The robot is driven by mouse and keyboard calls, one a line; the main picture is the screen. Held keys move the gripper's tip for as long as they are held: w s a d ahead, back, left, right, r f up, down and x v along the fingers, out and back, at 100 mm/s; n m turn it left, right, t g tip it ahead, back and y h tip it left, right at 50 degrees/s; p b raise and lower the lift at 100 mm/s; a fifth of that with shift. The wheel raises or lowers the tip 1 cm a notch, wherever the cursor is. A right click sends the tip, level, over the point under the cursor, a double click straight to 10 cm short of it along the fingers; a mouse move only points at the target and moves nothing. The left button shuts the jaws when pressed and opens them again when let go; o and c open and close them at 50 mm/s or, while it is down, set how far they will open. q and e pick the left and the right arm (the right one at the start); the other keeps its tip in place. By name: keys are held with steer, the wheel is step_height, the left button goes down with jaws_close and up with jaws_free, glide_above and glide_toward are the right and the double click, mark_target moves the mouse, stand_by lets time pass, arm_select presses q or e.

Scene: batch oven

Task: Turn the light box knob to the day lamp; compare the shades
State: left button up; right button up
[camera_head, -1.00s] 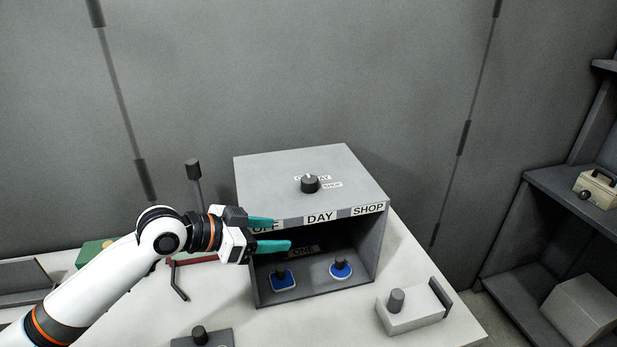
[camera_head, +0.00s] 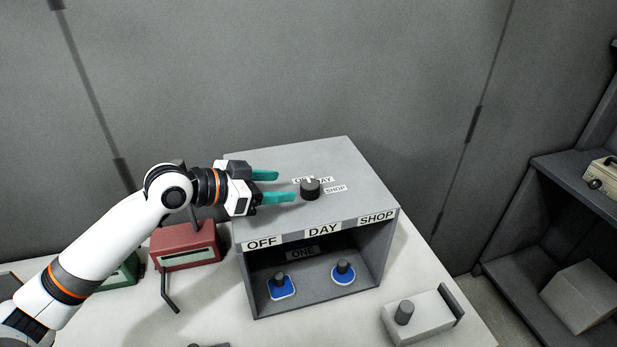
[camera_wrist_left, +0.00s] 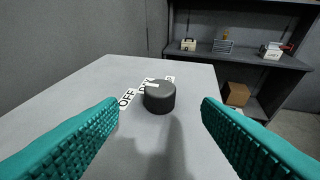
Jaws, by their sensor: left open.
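The grey light box (camera_head: 362,190) stands on the white table, its open front labelled OFF, DAY and SHOP. A dark round knob (camera_head: 310,189) with a white pointer mark sits on its top, among small OFF, DAY and SHOP labels. My left gripper (camera_head: 286,186) is open just left of the knob, above the box top. In the left wrist view the knob (camera_wrist_left: 159,97) lies ahead between the two teal fingers, not touched. Two blue samples with dark grips, a squarish one (camera_head: 282,291) and a round one (camera_head: 343,277), stand inside the box. My right gripper is not in view.
A red device (camera_head: 185,252) with a dark lever and a green one (camera_head: 122,275) stand left of the box. A pale block with a dark knob (camera_head: 418,318) is at front right. A dark shelf (camera_head: 572,165) stands at the right.

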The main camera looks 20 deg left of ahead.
mark_target(306, 185)
arm_select(q)
steer(key=x, duration=0.1)
steer(key=p+x, duration=0.1)
steer(key=x, duration=0.1)
steer(key=shift+w+d+r, duration=0.15)
steer(key=shift+d+r, duration=0.05)
steer(key=shift+d, duration=0.2)
steer(key=p+x, duration=0.1)
steer(key=x, duration=0.3)
steer(key=shift+w+a+f+p, duration=0.2)
steer(key=shift+f+p, duration=0.1)
steer(key=shift+p, duration=0.05)
steer(key=shift+w+d+f, duration=0.25)
steer(key=shift+w+d, duration=0.05)
steer(key=shift+d, duration=0.05)
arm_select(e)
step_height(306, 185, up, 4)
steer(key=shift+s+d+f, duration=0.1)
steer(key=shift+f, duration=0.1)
